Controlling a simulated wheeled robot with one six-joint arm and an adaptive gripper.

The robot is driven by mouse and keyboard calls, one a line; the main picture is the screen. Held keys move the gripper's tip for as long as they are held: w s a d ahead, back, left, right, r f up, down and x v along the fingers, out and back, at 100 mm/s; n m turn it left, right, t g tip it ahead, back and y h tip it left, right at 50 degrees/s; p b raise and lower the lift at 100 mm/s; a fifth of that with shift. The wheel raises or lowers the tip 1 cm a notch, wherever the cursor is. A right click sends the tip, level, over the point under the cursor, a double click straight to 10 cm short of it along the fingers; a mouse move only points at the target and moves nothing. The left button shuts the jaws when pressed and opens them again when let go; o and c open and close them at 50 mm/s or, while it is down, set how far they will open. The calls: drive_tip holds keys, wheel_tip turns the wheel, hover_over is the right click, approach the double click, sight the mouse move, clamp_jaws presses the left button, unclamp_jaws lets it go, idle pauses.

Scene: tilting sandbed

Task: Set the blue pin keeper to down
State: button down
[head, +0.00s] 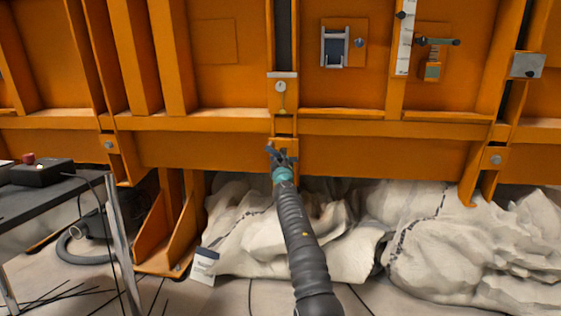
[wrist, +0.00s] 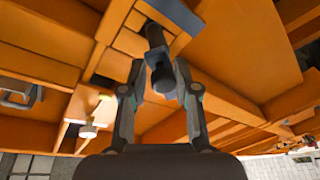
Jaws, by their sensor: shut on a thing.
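My gripper (head: 281,158) reaches up to the lower orange beam, just under the round white gauge. In the wrist view, its two fingers (wrist: 163,72) close from both sides on a dark blue-grey pin with a round knobbed end (wrist: 162,82). The pin runs up toward a dark blue-grey block (wrist: 174,12) on the orange frame; I take these to be the blue pin keeper. In the head view my gripper mostly hides the keeper, so I cannot tell its setting there.
The white gauge (head: 281,92) sits above my gripper. A grey latch bracket (head: 334,47) and a dark lever (head: 437,41) are higher at right. Pale sacks (head: 345,235) lie under the beam. A table with a control box (head: 40,172) stands at left.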

drive_tip(key=shift+w+f, duration=0.1)
drive_tip(key=shift+f, duration=0.4)
drive_tip(key=c, duration=1)
unclamp_jaws()
drive_tip(key=shift+a, duration=0.1)
drive_tip(key=shift+r, duration=0.3)
drive_tip(key=shift+d+r+n, duration=0.2)
drive_tip(key=shift+r+n, duration=0.05)
drive_tip(key=shift+n, duration=0.25)
